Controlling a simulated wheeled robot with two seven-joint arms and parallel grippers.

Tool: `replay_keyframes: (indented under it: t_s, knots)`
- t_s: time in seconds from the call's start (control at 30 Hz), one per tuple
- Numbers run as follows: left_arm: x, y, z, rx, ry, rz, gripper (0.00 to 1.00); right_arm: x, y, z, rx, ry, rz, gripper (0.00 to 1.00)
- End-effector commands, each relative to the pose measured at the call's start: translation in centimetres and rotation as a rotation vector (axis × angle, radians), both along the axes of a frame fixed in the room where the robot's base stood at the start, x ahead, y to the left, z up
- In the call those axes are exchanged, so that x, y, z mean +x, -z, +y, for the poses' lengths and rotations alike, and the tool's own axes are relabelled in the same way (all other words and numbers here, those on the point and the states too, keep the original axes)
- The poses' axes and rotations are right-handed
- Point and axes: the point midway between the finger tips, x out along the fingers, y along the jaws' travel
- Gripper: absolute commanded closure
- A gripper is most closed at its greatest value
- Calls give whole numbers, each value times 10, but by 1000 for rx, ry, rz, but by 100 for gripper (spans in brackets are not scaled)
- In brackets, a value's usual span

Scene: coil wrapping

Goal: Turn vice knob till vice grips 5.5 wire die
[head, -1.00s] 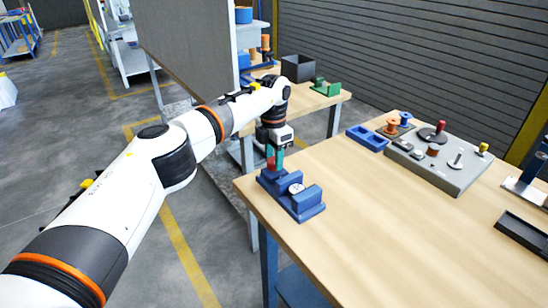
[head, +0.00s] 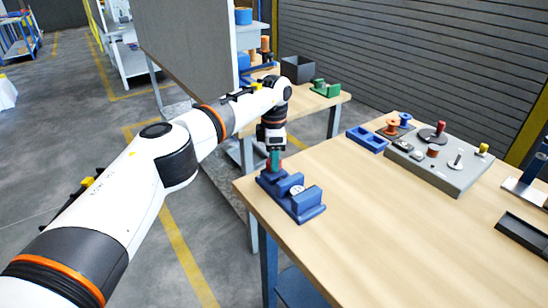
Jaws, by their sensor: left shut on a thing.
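The blue vice (head: 309,205) stands at the near left corner of the wooden table. A round, pale, disc-like die (head: 297,190) sits between its jaws. I cannot tell whether the jaws touch it. My left gripper (head: 273,163) points down at the vice's left end and is shut on the vice knob, which its fingers mostly hide. Red and green parts show at the fingertips. My right gripper is not in view.
A grey board (head: 447,168) with several small parts and knobs lies at the back of the table (head: 390,240). A blue tray (head: 367,139) is beside it. A dark tray (head: 524,236) lies at the right. The table's middle is clear.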

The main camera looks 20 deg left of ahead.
Motion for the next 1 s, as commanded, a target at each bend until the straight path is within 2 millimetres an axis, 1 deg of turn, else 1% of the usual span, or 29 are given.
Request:
replay_keyframes:
  t_s: [0.27, 0.3, 0.37, 0.4, 0.43, 0.67, 0.77, 0.87, 0.97, 1.0]
  knots:
    - [1, -1, 0, -1, -1, -3, 85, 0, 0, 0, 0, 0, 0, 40]
    - [1, -1, 0, -1, -1, -4, 59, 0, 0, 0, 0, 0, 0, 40]
    - [1, -1, 0, 0, -1, -2, 50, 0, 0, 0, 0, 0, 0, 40]
    - [1, -1, 0, 0, -1, -2, 43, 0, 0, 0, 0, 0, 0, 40]
    - [0, -1, 0, 0, -1, -2, 41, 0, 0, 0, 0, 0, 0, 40]
    - [0, 0, 0, -1, -2, -1, 41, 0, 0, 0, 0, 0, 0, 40]
    - [1, -4, 0, 0, -2, -2, 41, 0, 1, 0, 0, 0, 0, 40]
    - [1, -14, 0, -1, -2, -4, 41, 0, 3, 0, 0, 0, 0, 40]
    - [2, -33, 0, -1, -2, -5, 41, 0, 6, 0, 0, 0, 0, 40]
    - [2, -43, 0, -1, -3, -6, 41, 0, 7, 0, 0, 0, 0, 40]
